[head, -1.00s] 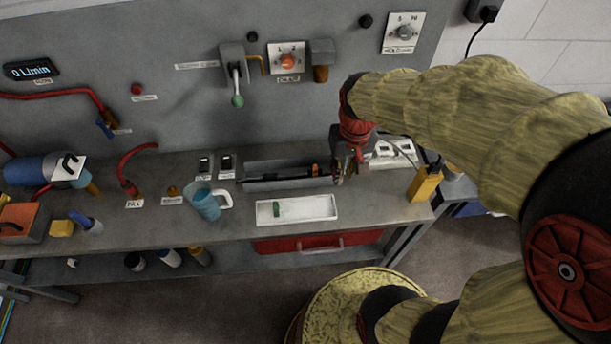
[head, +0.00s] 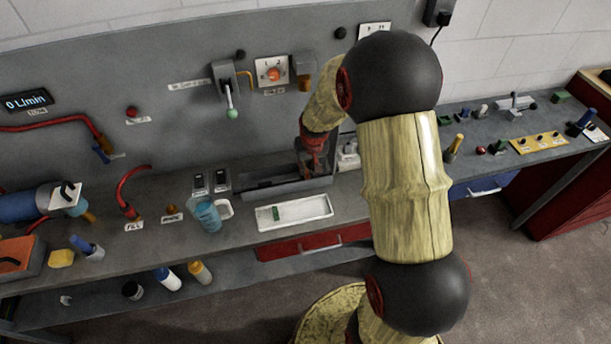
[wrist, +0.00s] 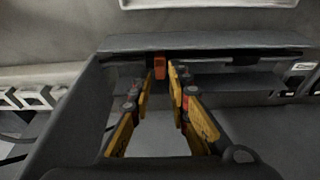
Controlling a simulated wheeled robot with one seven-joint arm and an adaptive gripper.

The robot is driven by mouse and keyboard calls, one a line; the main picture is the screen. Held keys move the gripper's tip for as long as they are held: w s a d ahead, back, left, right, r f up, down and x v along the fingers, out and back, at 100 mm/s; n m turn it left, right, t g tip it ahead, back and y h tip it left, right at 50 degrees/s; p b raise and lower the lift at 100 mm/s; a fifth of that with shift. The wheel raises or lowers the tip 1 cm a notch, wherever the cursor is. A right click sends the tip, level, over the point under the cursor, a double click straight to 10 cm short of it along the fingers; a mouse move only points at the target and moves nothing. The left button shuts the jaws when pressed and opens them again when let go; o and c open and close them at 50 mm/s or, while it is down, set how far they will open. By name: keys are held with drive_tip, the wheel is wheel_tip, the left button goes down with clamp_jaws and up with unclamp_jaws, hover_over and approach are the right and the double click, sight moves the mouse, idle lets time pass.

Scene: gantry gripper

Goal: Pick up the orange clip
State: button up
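The orange clip (wrist: 160,68) shows in the wrist view, small and upright, between my fingertips near the wall of a grey trough (wrist: 200,42). It is hidden behind my arm and gripper in the head view. My gripper (wrist: 161,80) is open, with its yellow-padded fingers on either side of the clip. A small gap shows on each side; how far the clip lies beyond the tips is hard to tell. In the head view my gripper (head: 312,172) reaches down into the right part of the trough (head: 268,195) on the bench.
A white tray (head: 312,209) with a green piece lies in front of the trough. A blue mug (head: 207,215) and two black switches stand to its left. White sockets (head: 348,157) are just right of my gripper. The panel rises close behind.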

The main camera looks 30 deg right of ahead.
sight(307, 175)
drive_tip(key=x, duration=0.5)
drive_tip(key=shift+w+b, duration=0.1)
drive_tip(key=shift+b, duration=0.25)
drive_tip(key=shift+r, duration=0.15)
drive_tip(key=shift+c, duration=0.6)
clamp_jaws()
